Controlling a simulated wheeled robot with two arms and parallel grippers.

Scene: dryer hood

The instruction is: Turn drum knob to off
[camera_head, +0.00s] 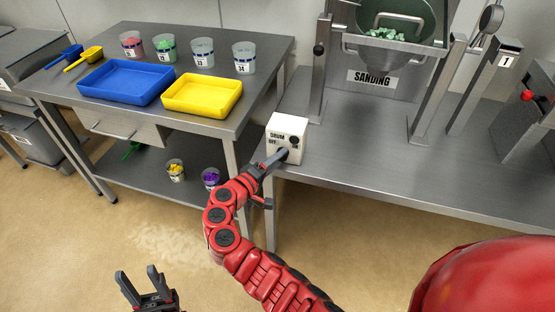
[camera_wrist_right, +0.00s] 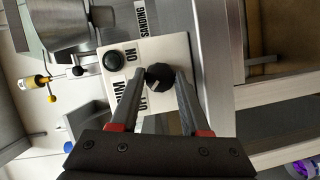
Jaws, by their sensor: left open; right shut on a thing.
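A white control box (camera_head: 283,126) labelled DRUM stands at the left front corner of the right-hand bench. In the right wrist view the box face (camera_wrist_right: 179,50) shows ON and OFF lettering and a separate round black button (camera_wrist_right: 115,61). The black drum knob (camera_wrist_right: 159,77) sits between the fingers of my right gripper (camera_wrist_right: 162,78), which is shut on it. A pale mark on the knob faces lower left in that view, on the OFF side. In the head view my right gripper (camera_head: 281,157) covers the knob. My left gripper (camera_head: 143,284) is open and empty above the floor.
The left table holds a blue tray (camera_head: 127,101), a yellow tray (camera_head: 202,113), scoops and several labelled cups. The SANDING hopper (camera_head: 388,48) stands behind the box on the right-hand bench (camera_head: 370,165). Metal posts rise nearby. The floor around my left gripper is clear.

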